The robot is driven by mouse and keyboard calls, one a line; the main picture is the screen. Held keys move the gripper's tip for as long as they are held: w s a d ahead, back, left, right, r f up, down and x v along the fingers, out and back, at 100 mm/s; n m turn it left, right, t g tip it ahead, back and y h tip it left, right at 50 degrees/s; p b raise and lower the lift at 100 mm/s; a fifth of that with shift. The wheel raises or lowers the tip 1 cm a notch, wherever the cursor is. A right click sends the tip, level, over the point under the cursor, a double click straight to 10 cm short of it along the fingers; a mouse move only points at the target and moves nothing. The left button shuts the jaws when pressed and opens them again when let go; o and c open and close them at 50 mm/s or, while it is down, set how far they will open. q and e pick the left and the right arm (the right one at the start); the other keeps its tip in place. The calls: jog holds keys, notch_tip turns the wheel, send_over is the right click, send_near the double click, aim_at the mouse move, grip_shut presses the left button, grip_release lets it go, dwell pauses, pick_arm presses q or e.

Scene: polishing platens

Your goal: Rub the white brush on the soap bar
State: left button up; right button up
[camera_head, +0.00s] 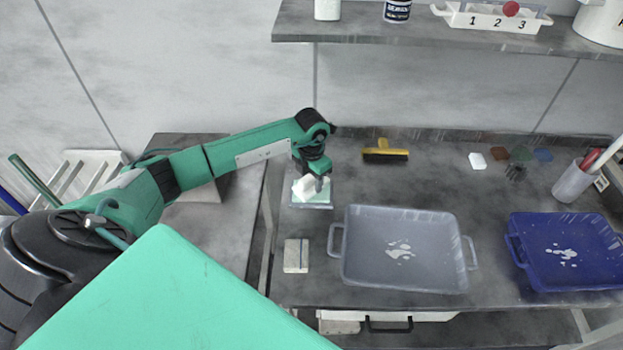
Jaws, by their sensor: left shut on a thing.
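My left gripper (317,178) is at the left end of the worktop, pointing down and shut on a small white object, which looks like the white brush (306,189). Right below it is a pale, shallow dish (320,206) with a pale green tint, likely where the soap bar sits. The soap bar itself is mostly hidden by the brush and gripper. I cannot tell whether the brush touches it. My right gripper is not in view.
A grey tub (400,283) stands to the right of the dish, and a blue tub (575,281) further right. A white block (296,256) lies in front of the dish. A yellow-handled brush (385,152) lies behind. A cup (572,183) holds tools. A shelf (350,30) overhangs the back.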

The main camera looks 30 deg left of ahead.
pick_arm(q)
jog(key=shift+r+p, duration=2.05)
jog(key=shift+r, duration=1.5)
jog(key=shift+d+m, duration=0.25)
jog(key=shift+m, duration=0.15)
jog(key=s+d+r+m, duration=0.4)
jog(key=s+d+m, duration=0.2)
jog(key=m, duration=1)
jog(key=s+d+r+m, duration=0.5)
jog(key=s+d+m, duration=0.2)
jog(key=m, duration=0.9)
jog(key=shift+s+d+r+m, duration=0.2)
jog(key=shift+d+m, duration=0.1)
jog(key=shift+d, duration=0.4)
